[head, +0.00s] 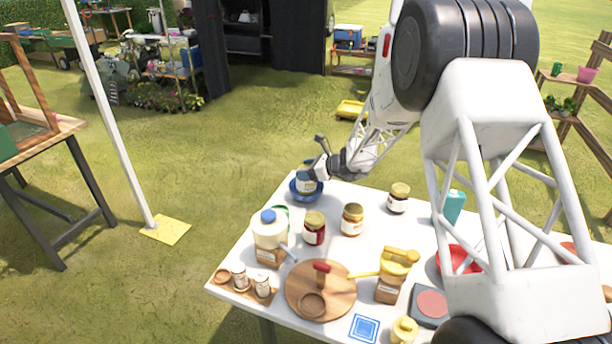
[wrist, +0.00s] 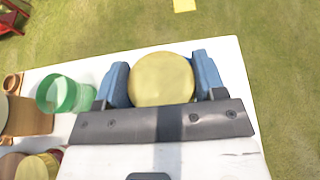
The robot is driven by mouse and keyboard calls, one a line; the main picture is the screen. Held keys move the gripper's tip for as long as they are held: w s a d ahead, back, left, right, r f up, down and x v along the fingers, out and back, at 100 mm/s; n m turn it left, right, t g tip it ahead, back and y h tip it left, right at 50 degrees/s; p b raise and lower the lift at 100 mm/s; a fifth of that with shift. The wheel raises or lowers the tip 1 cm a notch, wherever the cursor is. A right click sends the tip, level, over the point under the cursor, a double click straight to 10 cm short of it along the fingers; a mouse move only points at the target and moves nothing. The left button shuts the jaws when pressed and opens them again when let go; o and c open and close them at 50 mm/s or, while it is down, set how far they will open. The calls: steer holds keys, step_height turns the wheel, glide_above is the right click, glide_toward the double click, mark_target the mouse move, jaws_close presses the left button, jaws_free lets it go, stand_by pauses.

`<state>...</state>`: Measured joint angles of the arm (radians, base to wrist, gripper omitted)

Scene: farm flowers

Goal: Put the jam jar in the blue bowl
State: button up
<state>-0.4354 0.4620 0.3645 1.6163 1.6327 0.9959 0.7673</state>
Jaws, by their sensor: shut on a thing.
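My gripper (head: 316,171) is at the far left end of the white table. It is shut on a jar (head: 306,186) with a pale label; its round gold lid (wrist: 162,80) sits between the two blue fingers in the wrist view. The blue bowl (head: 306,196) is right under the jar in the head view. The jar looks upright, over or inside the bowl; whether its base touches the bowl is hidden. I cannot tell the held jar's contents. Three similar jars stand nearby: a red one (head: 314,230), an amber one (head: 352,221) and a dark one (head: 398,199).
A jug with a blue lid (head: 268,228) and a green cup (wrist: 66,94) stand close to the bowl. A round wooden board (head: 330,290), small jars on a tray, a red bowl (head: 457,259) and a teal container (head: 454,205) also occupy the white table (head: 345,190).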

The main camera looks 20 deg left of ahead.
steer(key=shift+f, duration=1.05)
steer(key=shift+f, duration=0.15)
steer(key=o, duration=1.5)
steer(key=shift+d, duration=0.1)
steer(key=v, duration=1.2)
